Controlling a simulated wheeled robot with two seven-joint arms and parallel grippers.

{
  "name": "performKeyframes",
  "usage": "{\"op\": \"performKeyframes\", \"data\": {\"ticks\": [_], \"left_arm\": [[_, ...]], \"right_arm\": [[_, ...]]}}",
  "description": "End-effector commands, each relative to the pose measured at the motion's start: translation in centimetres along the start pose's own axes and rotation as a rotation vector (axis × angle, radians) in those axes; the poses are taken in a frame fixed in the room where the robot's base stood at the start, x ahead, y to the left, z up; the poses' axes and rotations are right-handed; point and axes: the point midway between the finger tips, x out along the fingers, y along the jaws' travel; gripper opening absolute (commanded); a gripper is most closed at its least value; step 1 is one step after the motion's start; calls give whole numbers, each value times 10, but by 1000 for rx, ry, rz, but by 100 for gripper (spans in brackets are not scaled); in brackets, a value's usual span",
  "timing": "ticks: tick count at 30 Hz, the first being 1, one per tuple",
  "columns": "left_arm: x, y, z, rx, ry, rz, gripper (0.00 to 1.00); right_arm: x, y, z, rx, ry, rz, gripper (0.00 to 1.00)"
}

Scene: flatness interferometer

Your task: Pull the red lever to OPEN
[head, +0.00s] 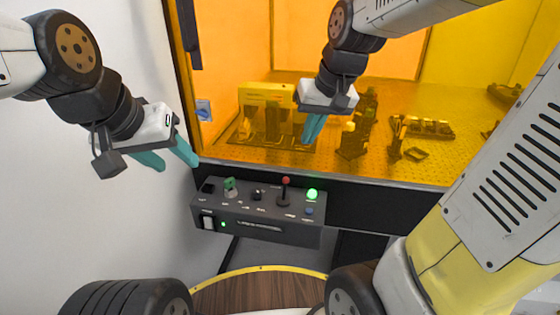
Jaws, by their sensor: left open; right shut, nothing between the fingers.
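The red lever (286,182) is a dark stalk with a red ball knob, standing about upright on top of the dark control box (262,227). The lettering around it is too small to read. My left gripper (172,162) is open and empty, with teal fingers, left of the box and apart from it. My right gripper (312,128) is shut and empty, above and slightly right of the red knob, apart from it, with its fingers pointing down.
The box also carries a green knob (230,185), a black knob (257,194), a lit green lamp (312,194), a blue button (309,211) and a white rocker switch (208,222). An orange transparent enclosure (395,100) with optical parts inside stands behind. A white wall (60,210) is at left.

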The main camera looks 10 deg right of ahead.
Motion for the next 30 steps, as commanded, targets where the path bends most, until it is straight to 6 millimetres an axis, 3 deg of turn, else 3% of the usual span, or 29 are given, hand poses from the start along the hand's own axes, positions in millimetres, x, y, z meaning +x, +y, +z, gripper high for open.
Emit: {"op": "performKeyframes", "data": {"ticks": [6,15,30], "left_arm": [[0,0,0,0,0,0,48],[0,0,0,0,0,0,48],[0,0,0,0,0,0,48]], "right_arm": [[56,-2,-39,-12,-106,26,0],[112,-3,-64,-28,-189,61,0],[122,-4,-67,-32,-201,68,0]]}}
